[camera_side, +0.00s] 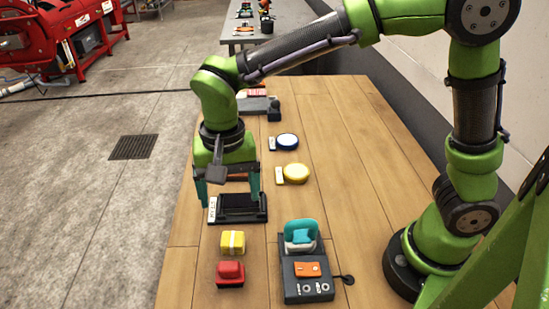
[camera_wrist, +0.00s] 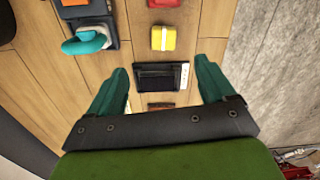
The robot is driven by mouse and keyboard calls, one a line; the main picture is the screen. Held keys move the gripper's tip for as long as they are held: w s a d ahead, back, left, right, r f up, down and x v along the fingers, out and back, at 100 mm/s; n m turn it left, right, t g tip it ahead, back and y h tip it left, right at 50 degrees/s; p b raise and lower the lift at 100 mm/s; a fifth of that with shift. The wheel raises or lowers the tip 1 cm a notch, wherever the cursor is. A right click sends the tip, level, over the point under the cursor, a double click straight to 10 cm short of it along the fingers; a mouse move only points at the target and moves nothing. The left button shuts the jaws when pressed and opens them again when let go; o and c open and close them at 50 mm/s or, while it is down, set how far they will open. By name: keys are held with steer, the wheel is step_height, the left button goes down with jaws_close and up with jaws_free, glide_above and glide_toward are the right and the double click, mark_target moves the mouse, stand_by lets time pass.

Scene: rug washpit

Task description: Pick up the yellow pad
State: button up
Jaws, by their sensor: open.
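Two yellow things show. A yellow block (camera_side: 232,242) with a pale band lies on the table near the front, and it also shows at the top of the wrist view (camera_wrist: 162,38). A round yellow piece (camera_side: 295,173) with a white tag lies farther back, right of my gripper in the side view; I do not see it in the wrist view. My gripper (camera_side: 227,188) points down, its teal fingers spread wide and empty. In the wrist view, my gripper (camera_wrist: 162,74) frames a black tray (camera_wrist: 160,68), with the yellow block beyond the fingertips.
A red block (camera_side: 230,274) sits in front of the yellow block. A dark device (camera_side: 306,290) with an orange piece and a teal-and-white item (camera_side: 300,237) stand to the right. Bare wood lies right of these round pieces.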

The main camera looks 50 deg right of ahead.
steer(key=m, duration=0.3)
glide_above(232, 238)
steer(key=f, duration=1)
steer(key=shift+s, duration=0.4)
steer(key=shift+w+f, duration=0.2)
steer(key=shift+f, duration=1.3)
steer(key=shift+w+f, duration=0.15)
steer(key=shift+f, duration=1.35)
steer(key=shift+c, duration=0.3)
steer(key=c, duration=1)
